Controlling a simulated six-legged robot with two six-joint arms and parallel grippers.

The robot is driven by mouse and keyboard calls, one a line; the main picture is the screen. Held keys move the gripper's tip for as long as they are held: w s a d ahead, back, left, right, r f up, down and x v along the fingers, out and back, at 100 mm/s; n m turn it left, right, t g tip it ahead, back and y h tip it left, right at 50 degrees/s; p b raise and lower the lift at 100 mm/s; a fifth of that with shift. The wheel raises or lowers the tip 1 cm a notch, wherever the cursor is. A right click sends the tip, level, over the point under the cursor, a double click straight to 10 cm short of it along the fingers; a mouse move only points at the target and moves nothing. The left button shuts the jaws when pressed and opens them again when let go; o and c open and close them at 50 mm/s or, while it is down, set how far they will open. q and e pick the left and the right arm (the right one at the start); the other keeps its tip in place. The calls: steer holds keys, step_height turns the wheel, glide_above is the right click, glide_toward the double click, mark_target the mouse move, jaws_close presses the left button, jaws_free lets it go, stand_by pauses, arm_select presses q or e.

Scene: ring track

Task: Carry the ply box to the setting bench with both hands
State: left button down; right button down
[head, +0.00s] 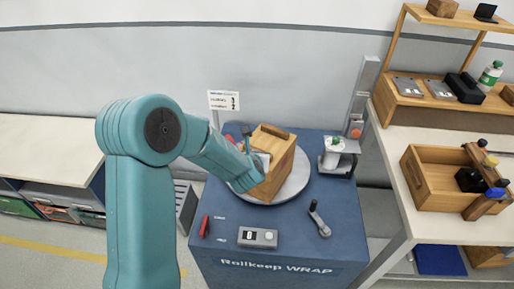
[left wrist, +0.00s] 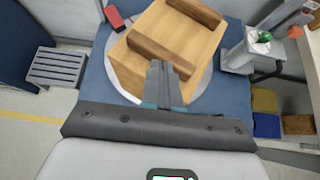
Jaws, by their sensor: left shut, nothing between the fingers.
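The ply box (head: 279,170), light wood with darker strips, stands on a pale round turntable (head: 292,191) on a blue machine marked "Rollkeep WRAP". The left wrist view shows the box (left wrist: 185,42) from above, with two dark strips on its top. My left gripper (head: 257,165) is at the box's left side in the head view, its tips partly hidden. In the left wrist view the gripper's fingers (left wrist: 164,82) are together, in front of the box's near edge; I cannot tell whether they touch it. My right gripper is not in view. No bench is labelled as the setting bench.
A pale bench (head: 45,150) at left has a bare top. A dispenser post (head: 358,110), control box (head: 257,238) and lever (head: 319,219) stand on the blue machine.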

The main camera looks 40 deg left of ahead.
arm_select(q)
steer(key=shift+w+a+f+p, duration=0.1)
steer(key=shift+w+a+p, duration=0.25)
steer(key=shift+w, duration=0.25)
steer(key=shift+w+a+f+p, duration=0.1)
steer(key=shift+w+a+p, duration=0.25)
steer(key=shift+w, duration=0.2)
steer(key=shift+f+b, duration=0.75)
steer(key=shift+b, duration=0.1)
steer(key=shift+d+r+b, duration=0.1)
steer(key=shift+r+b, duration=0.05)
steer(key=shift+b, duration=0.15)
steer(key=shift+s, duration=0.1)
